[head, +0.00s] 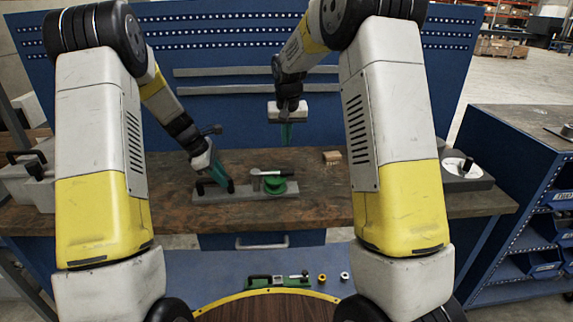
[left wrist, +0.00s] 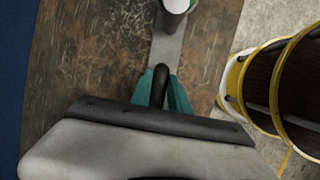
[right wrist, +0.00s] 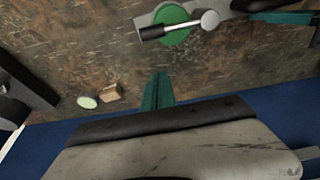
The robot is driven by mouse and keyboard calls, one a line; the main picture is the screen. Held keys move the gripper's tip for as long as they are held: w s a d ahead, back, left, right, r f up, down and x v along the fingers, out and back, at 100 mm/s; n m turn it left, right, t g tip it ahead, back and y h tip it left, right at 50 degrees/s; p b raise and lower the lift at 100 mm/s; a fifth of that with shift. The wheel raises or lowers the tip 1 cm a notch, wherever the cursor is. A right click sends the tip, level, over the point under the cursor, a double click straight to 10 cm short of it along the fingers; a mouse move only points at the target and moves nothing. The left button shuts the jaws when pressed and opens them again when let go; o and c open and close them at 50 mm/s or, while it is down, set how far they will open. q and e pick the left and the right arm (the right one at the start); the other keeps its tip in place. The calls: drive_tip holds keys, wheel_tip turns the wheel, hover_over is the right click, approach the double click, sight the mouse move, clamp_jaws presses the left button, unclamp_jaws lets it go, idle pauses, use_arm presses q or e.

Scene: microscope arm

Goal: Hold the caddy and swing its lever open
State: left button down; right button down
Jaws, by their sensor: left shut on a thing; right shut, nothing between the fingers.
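The caddy is a long grey base plate (head: 235,194) lying on the workbench. A black upright handle (left wrist: 161,82) stands at its left end. My left gripper (head: 222,180) is shut on that handle, its teal fingers on either side. A green disc (head: 276,188) sits toward the plate's right end, also visible in the right wrist view (right wrist: 176,36). The lever (head: 272,174) lies across above the disc, from a silver pivot knob (right wrist: 210,19) to a black grip (right wrist: 152,32) pointing right in the head view. My right gripper (head: 286,134) is shut and empty, apart from the lever, above and behind it.
A small wooden block (head: 332,157) lies on the workbench (head: 320,190) right of the caddy. Grey boxes with black handles stand at the left end, and a grey block with a white disc (head: 459,168) at the right. A blue pegboard (head: 235,60) rises behind.

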drive_tip(key=shift+s+f, duration=0.15)
drive_tip(key=shift+f, duration=1.35)
drive_tip(key=shift+s+f, duration=0.15)
drive_tip(key=shift+f, duration=1.4)
drive_tip(key=shift+s+f, duration=0.15)
drive_tip(key=shift+f, duration=1.35)
